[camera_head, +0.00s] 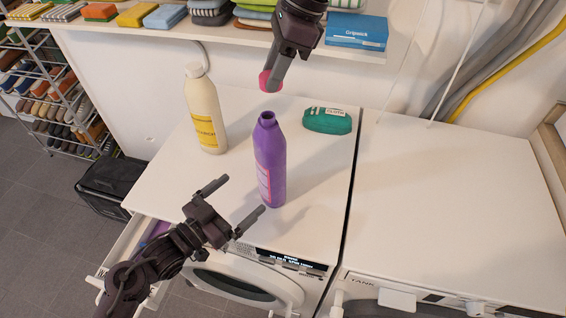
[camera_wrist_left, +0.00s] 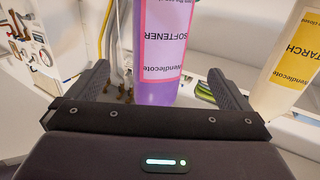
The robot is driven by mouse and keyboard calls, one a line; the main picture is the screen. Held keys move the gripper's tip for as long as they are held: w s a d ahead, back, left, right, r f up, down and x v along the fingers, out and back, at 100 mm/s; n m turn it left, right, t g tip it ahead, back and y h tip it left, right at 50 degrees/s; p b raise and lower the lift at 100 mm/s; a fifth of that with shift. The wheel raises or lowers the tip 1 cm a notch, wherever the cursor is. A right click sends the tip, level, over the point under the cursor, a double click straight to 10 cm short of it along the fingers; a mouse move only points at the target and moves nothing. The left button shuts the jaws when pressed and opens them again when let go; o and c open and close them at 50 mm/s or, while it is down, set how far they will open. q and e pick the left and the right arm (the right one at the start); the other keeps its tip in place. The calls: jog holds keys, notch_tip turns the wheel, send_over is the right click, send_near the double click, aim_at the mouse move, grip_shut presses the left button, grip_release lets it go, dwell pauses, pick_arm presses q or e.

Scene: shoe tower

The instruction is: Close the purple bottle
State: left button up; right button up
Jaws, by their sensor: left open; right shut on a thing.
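The purple bottle (camera_head: 270,160) stands upright and uncapped on the white machine top, its neck open. It also shows in the left wrist view (camera_wrist_left: 158,50), where its pink label reads "SOFTENER". My left gripper (camera_head: 238,199) is open in front of the bottle, its fingers pointing toward it, apart from it in the head view. In the left wrist view the bottle appears between the two fingers (camera_wrist_left: 160,90). My right gripper (camera_head: 271,82) is shut on a pink cap (camera_head: 266,82) and holds it above and behind the bottle's neck.
A cream starch bottle (camera_head: 205,110) stands behind left of the purple bottle. A green cloth pack (camera_head: 328,120) lies behind right. A shelf with folded cloths and a blue box (camera_head: 357,32) runs along the back. The right machine top (camera_head: 450,190) is clear.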

jog(key=shift+s+a+r, duration=0.3)
jog(key=shift+s+a, duration=0.4)
pick_arm(q)
jog(key=shift+x, duration=1.1)
pick_arm(e)
jog(key=shift+w+d+f, duration=0.25)
jog(key=shift+w+d, duration=0.2)
jog(key=shift+d, duration=0.05)
pick_arm(q)
jog(key=x, duration=0.9)
pick_arm(e)
jog(key=shift+s+a+r, duration=0.1)
jog(key=shift+s+a, duration=0.05)
pick_arm(q)
jog(key=shift+s, duration=0.1)
jog(key=c, duration=1.4)
pick_arm(e)
send_over(266, 116)
jog(key=d, duration=0.1)
jog(key=shift+f, duration=2.4)
jog(key=shift+f, duration=0.1)
jog(key=shift+f, duration=0.8)
jog(key=shift+f, duration=0.55)
